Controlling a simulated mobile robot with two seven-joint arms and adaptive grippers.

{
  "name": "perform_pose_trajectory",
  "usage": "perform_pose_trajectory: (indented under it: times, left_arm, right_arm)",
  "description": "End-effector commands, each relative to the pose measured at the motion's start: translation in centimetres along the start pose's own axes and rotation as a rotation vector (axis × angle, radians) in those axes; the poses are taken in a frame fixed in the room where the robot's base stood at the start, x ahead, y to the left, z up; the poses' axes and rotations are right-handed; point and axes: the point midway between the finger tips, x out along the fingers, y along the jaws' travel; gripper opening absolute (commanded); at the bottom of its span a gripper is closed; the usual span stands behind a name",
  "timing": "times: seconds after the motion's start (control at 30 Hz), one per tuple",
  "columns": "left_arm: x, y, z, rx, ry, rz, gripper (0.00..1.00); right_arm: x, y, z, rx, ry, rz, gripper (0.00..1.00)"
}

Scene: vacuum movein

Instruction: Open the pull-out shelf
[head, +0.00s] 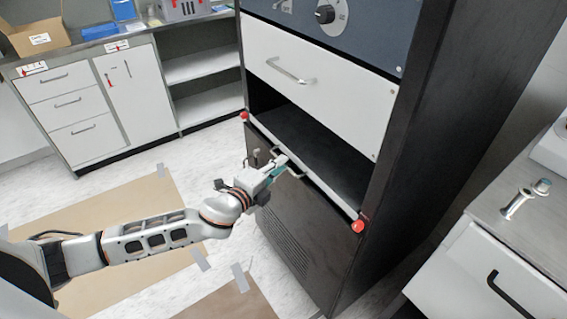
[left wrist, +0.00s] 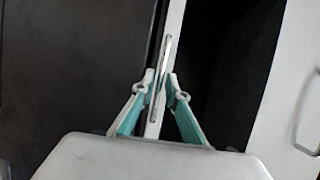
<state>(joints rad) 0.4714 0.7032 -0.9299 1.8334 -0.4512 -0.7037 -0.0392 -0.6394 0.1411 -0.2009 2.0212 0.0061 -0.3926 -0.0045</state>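The pull-out shelf is a dark board with a white front edge (head: 318,181) in the open bay of a tall black cabinet. A thin metal handle (head: 294,170) stands out from that edge. In the left wrist view the handle (left wrist: 167,48) runs up between the fingertips, along the white edge strip. My left gripper (head: 279,166) is at the handle, its teal-padded fingers (left wrist: 160,82) on either side of it. A small gap shows between fingers and handle, so it looks open around the handle. The fingers partly hide the handle. My right gripper is out of view.
Red knobs sit at the left end (head: 244,116) and right end (head: 358,227) of the shelf edge. A white drawer (head: 330,95) is above, a dark lower panel (head: 305,235) below. A grey-topped counter (head: 525,200) stands at right.

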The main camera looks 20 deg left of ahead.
Motion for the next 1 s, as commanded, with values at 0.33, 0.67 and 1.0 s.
perform_pose_trajectory:
  times: [0.33, 0.67, 1.0]
  left_arm:
    - [1.9, 0.1, 0.0, -0.001, 0.0, 0.001, 0.14]
    - [1.8, 0.0, 0.0, -0.001, 0.0, 0.001, 0.0]
    - [1.4, 0.1, 0.2, -0.001, -0.001, 0.001, 0.0]
  right_arm:
    - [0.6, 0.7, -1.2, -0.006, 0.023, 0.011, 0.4]
    - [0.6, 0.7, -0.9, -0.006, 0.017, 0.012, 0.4]
    - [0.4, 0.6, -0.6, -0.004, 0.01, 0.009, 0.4]
